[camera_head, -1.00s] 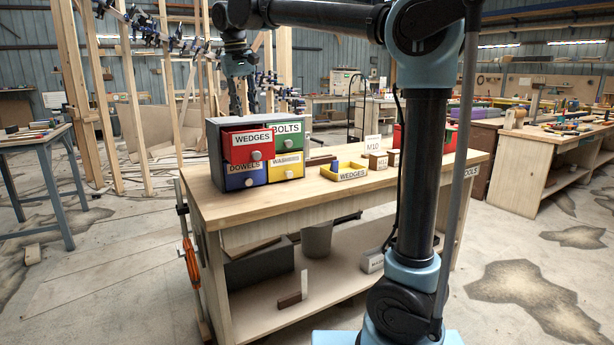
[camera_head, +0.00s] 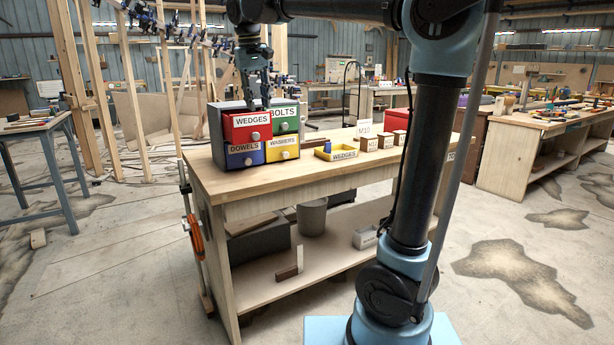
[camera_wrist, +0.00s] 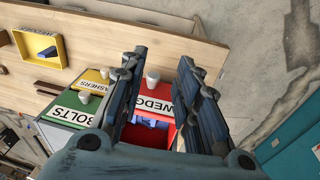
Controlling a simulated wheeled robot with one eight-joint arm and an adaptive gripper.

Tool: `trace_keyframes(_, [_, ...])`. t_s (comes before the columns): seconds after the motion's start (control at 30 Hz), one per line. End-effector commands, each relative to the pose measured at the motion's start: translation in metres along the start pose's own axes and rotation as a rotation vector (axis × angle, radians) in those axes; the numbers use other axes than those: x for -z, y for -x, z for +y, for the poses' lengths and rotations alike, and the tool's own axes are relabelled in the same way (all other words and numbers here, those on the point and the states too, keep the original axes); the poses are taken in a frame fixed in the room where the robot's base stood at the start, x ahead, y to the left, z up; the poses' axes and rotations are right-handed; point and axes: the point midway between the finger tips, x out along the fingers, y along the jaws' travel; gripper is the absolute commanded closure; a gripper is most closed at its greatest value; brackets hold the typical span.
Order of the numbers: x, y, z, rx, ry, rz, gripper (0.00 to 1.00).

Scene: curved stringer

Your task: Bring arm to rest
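My gripper (camera_head: 254,88) hangs over the top of the small drawer cabinet (camera_head: 215,135) in the head view. In the wrist view its two fingers (camera_wrist: 160,60) stand apart with nothing held between them. The red WEDGES drawer (camera_head: 247,126) is pulled partly out. Its open top shows below the fingers in the wrist view, with blue pieces (camera_wrist: 150,124) inside. The green BOLTS (camera_head: 285,119), blue DOWELS (camera_head: 244,154) and yellow WASHERS (camera_head: 282,148) drawers are labelled too. My arm is raised and bent above the workbench (camera_head: 300,171).
A yellow WEDGES tray (camera_head: 337,153), small labelled boxes (camera_head: 370,143) and a red bin (camera_head: 397,119) stand on the bench. A grey bucket (camera_head: 311,218) is on its lower shelf. Timber posts (camera_head: 75,90) rise behind at the left. The floor at front left is clear.

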Motion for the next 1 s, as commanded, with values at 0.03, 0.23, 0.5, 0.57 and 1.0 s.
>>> trace_keyframes(0.03, [-0.006,-0.005,0.009,0.002,-0.011,0.000,0.70])
trace_keyframes(0.23, [-0.038,-0.030,0.044,0.011,-0.057,0.000,0.70])
trace_keyframes(0.5, [-0.113,-0.089,0.104,0.028,-0.152,0.006,0.70])
trace_keyframes(0.57, [-0.132,-0.104,0.115,0.031,-0.172,0.008,0.70])
trace_keyframes(1.0, [-0.273,-0.227,0.155,0.047,-0.331,0.032,0.70])
